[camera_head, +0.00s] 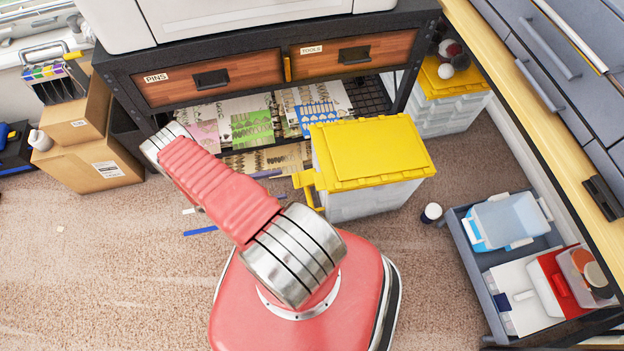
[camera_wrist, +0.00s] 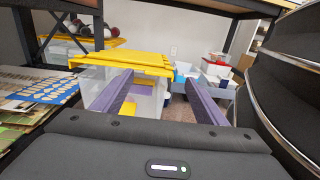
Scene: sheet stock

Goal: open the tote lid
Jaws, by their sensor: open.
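The tote has a clear body (camera_head: 375,200) and a yellow lid (camera_head: 372,150), which lies across its top and looks closed. It stands on the carpet in front of the shelf unit. Yellow parts stick out at its left side in the head view. In the wrist view the lid (camera_wrist: 125,62) and clear body (camera_wrist: 92,90) are ahead, left of centre. My gripper (camera_wrist: 159,78) is open, with two purple fingers spread and nothing between them. The left finger overlaps the tote in the picture; I cannot tell whether it touches. My arm mostly hides the gripper in the head view.
A second yellow-lidded tote (camera_head: 450,112) with balls on top stands behind. The shelf unit (camera_head: 270,58) has drawers and sheets below. A grey bin (camera_head: 470,262) with containers and a small white-topped jar (camera_head: 432,212) are at right. Cardboard boxes (camera_head: 85,168) stand left. Carpet is mostly clear.

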